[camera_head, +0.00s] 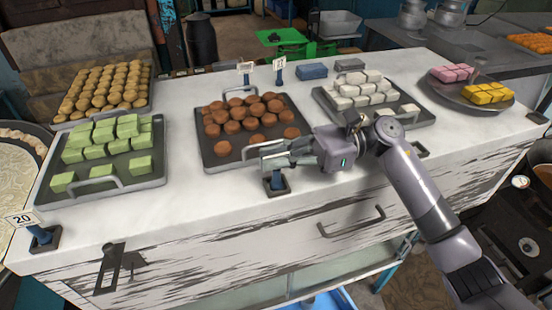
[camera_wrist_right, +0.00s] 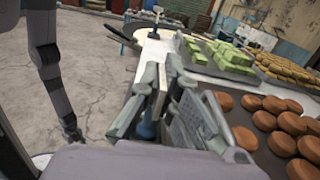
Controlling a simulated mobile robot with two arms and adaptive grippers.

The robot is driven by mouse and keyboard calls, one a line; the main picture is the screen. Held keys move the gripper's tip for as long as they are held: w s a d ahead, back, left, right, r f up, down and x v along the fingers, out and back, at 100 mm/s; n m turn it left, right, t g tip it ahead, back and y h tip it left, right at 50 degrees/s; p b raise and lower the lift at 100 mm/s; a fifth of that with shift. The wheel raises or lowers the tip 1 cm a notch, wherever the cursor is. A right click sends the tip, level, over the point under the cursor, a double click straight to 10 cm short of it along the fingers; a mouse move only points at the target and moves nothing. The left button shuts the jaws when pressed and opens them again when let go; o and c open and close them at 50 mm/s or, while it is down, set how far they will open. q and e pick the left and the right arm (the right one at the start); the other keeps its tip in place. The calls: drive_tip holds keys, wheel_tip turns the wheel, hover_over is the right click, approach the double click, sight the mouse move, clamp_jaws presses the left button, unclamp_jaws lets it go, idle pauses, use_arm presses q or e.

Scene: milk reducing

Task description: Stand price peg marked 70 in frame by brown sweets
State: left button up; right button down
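My right gripper (camera_head: 272,152) reaches in from the right, low at the front edge of the brown sweets tray (camera_head: 213,158). Its fingers look closed around the upper part of a blue price peg (camera_head: 277,179). The peg looks upright, with its lower end at a black frame (camera_head: 277,190) before the brown sweets (camera_head: 245,112). Whether it is fully seated I cannot tell. The fingers hide its number. In the right wrist view, the fingers (camera_wrist_right: 168,95) are close together and blue shows below them (camera_wrist_right: 146,130). My left gripper is absent from the head view; an arm hangs at left in the wrist view.
A peg marked 20 (camera_head: 42,237) stands at the front left corner. Two more price pegs (camera_head: 246,75) (camera_head: 279,70) stand behind the brown sweets. Trays of green sweets (camera_head: 108,145) and white sweets (camera_head: 365,90) flank them. A dark frame (camera_head: 537,117) lies at the right edge.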

idle(0.4)
drive_tip(key=c, duration=1.7)
unclamp_jaws()
